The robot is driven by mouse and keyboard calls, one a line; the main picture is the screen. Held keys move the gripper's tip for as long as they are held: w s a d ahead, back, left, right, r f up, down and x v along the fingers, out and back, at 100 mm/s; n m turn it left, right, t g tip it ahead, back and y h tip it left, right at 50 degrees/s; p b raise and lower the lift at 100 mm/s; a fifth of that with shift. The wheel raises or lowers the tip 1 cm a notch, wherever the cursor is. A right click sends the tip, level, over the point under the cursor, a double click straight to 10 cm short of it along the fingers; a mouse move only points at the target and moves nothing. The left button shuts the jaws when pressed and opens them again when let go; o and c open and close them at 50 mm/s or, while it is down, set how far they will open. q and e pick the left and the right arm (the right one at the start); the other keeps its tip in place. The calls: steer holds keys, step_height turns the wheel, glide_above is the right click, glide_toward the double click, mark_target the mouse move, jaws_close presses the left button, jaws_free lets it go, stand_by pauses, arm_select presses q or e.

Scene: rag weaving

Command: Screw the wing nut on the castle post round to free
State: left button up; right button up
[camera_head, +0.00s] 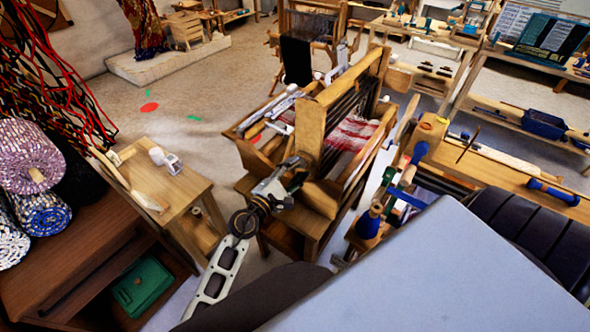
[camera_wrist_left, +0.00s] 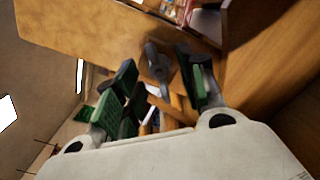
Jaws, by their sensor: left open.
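The wooden loom stands in the middle of the head view, with its wooden castle post (camera_head: 311,130) on the near side. My left gripper (camera_head: 292,180) is in front of the lower part of this post. In the left wrist view, a grey wing nut (camera_wrist_left: 155,62) sticks out from a wooden face. My left gripper (camera_wrist_left: 156,86) is open there, its green-padded fingers on either side of the wing nut. I cannot tell whether a finger touches it. In the head view the wing nut is not made out. My right gripper is not in view.
A small wooden table (camera_head: 180,190) with a white object stands left of the loom. A dark brown shelf (camera_head: 75,255) with fabric rolls is at the far left. A wooden bench (camera_head: 500,175) with blue-handled tools is at the right. The floor behind the small table is mostly free.

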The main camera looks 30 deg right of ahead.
arm_select(q)
steer(key=shift+w+d, duration=0.1)
steer(key=shift+d, duration=0.15)
jaws_close()
